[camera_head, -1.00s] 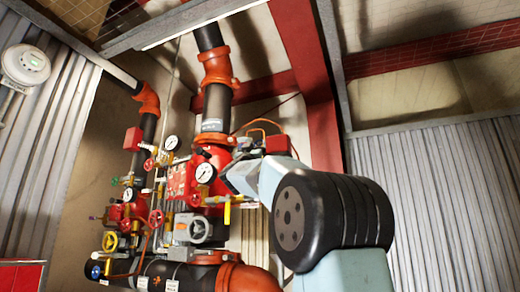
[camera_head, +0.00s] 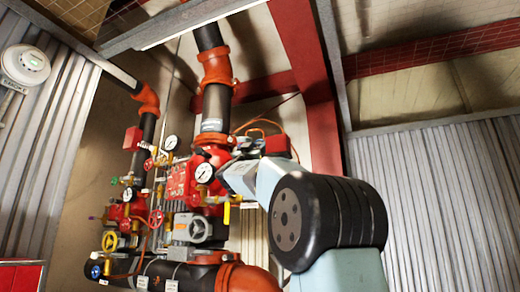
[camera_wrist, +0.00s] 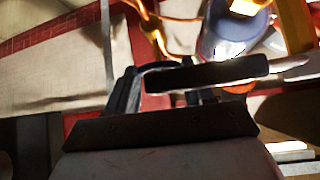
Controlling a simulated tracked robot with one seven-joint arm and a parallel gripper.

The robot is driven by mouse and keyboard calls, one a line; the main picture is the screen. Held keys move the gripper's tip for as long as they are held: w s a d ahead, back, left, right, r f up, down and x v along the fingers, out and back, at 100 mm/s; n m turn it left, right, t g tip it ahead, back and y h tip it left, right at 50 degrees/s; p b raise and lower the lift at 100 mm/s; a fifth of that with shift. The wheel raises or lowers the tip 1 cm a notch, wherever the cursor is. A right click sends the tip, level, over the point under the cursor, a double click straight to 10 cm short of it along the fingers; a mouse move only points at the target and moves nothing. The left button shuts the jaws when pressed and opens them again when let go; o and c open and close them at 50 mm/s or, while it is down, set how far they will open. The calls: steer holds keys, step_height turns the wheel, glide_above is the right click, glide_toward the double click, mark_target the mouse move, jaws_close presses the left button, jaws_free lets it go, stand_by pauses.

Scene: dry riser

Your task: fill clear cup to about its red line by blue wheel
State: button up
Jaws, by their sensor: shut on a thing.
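The blue wheel (camera_head: 96,271) is at the low left end of the pipework in the head view, beside a black pipe. My gripper (camera_wrist: 206,75) shows in the wrist view as a dark bar and finger parts. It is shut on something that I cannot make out. In the head view my gripper (camera_head: 250,147) is small, in front of the red valve body and well up and right of the blue wheel. I cannot pick out the clear cup or its red line in either view.
A yellow wheel (camera_head: 109,241) sits just above the blue one. A red steel column (camera_head: 312,90) stands behind. The right side before the corrugated wall (camera_head: 440,190) is open.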

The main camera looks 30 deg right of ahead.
steer(key=m+g+h, duration=0.1)
steer(key=m+g, duration=0.1)
steer(key=shift+w+a+m, duration=0.1)
steer(key=shift+w+m, duration=0.05)
steer(key=shift+m, duration=0.25)
steer(key=shift+g, duration=0.3)
steer(key=o, duration=1)
steer(key=shift+o, duration=0.2)
steer(key=shift+f, duration=0.1)
